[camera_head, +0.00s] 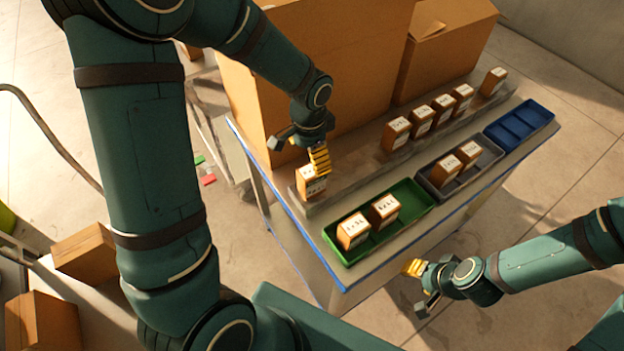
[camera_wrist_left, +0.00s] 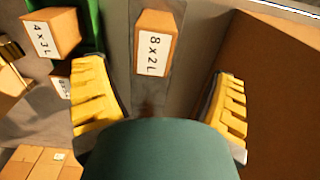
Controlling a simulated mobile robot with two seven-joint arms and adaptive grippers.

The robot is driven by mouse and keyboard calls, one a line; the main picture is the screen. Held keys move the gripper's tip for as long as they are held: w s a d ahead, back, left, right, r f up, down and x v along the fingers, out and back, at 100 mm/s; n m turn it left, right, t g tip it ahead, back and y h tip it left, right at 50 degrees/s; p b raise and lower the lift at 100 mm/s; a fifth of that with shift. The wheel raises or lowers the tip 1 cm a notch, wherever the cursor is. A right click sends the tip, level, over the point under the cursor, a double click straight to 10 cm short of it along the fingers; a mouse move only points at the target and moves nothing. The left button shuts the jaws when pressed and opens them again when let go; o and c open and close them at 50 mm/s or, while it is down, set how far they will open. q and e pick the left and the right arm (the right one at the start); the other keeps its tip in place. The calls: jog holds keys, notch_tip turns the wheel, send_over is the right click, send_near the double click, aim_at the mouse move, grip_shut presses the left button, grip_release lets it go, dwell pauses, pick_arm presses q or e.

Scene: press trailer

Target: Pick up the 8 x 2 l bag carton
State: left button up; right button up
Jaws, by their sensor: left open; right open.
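The 8 x 2 L carton (camera_wrist_left: 157,45) is a small brown box with a white label, readable in the left wrist view. In the head view a small labelled carton (camera_head: 311,185) stands at the near left end of the grey ledge, right under my left gripper (camera_head: 303,153); its label is too small to read surely. In the left wrist view my left gripper (camera_wrist_left: 161,75) is open, its yellow fingers on either side of the carton with gaps, holding nothing. My right gripper (camera_head: 416,285) is open and empty beside the table's front edge.
A green tray (camera_head: 418,204) holds two cartons, a grey tray (camera_head: 492,160) holds two more, and a blue tray (camera_head: 520,124) is empty. Several cartons (camera_head: 421,118) stand farther along the ledge. A large cardboard box (camera_head: 330,60) rises close behind my left gripper.

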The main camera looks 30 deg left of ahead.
aim_at(312, 170)
pick_arm(q)
jog(key=shift+s+d+f, duration=0.1)
jog(key=shift+d+f, duration=0.1)
jog(key=shift+f, duration=1.15)
jog(key=shift+s+d+f, duration=0.1)
jog(key=shift+d+f, duration=0.05)
jog(key=shift+f, duration=1.2)
jog(key=c, duration=1.4)
